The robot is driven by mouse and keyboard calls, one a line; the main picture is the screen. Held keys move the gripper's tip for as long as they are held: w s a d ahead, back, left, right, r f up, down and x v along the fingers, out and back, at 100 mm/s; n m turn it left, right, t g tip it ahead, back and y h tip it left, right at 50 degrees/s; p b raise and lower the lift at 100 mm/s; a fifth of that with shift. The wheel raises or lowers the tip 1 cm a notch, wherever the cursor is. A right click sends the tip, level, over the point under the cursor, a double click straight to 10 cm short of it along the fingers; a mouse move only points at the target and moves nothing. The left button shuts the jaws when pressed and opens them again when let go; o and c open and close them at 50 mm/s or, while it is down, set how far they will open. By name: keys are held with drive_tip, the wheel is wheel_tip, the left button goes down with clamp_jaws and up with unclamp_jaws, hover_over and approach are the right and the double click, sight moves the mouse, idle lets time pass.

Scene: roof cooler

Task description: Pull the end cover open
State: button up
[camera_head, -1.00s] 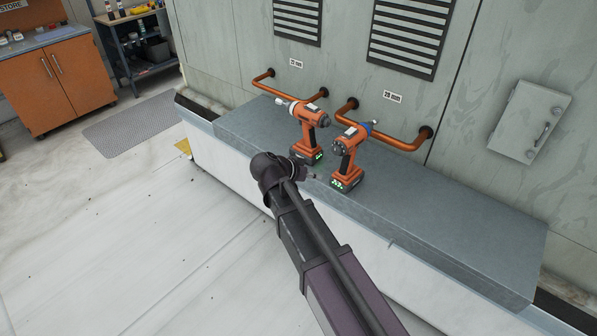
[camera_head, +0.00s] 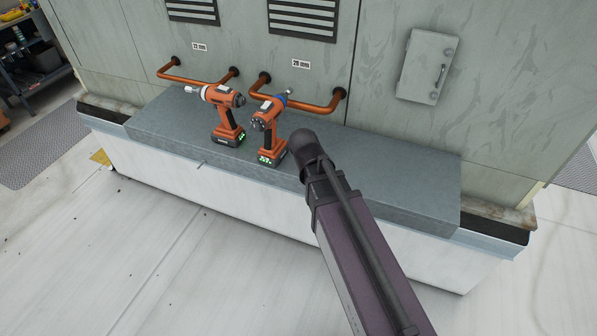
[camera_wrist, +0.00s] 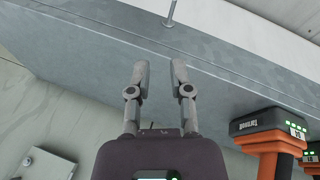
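What looks like the same panel (camera_wrist: 48,165) is partly visible at the lower left in the wrist view. My gripper (camera_wrist: 160,72) is open and empty over the grey ledge (camera_wrist: 75,55), with its two fingers apart. It is well away from the panel. In the head view my gripper is hidden behind the end of my arm.
Two orange drills (camera_head: 224,112) (camera_head: 270,130) stand on the ledge, close to my arm. Copper pipe rails (camera_head: 200,82) (camera_head: 300,101) stick out of the wall behind them. The ledge right of my arm is clear, as is the pale floor at left.

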drive_tip(key=s+d+f+n+g+y, duration=0.1)
drive_tip(key=s+d+y, duration=0.2)
drive_tip(key=s+d, duration=0.3)
drive_tip(key=d, duration=0.3)
drive_tip(key=shift+g+y, duration=0.3)
drive_tip(key=shift+s+d+f, duration=0.1)
drive_tip(key=shift+d, duration=0.1)
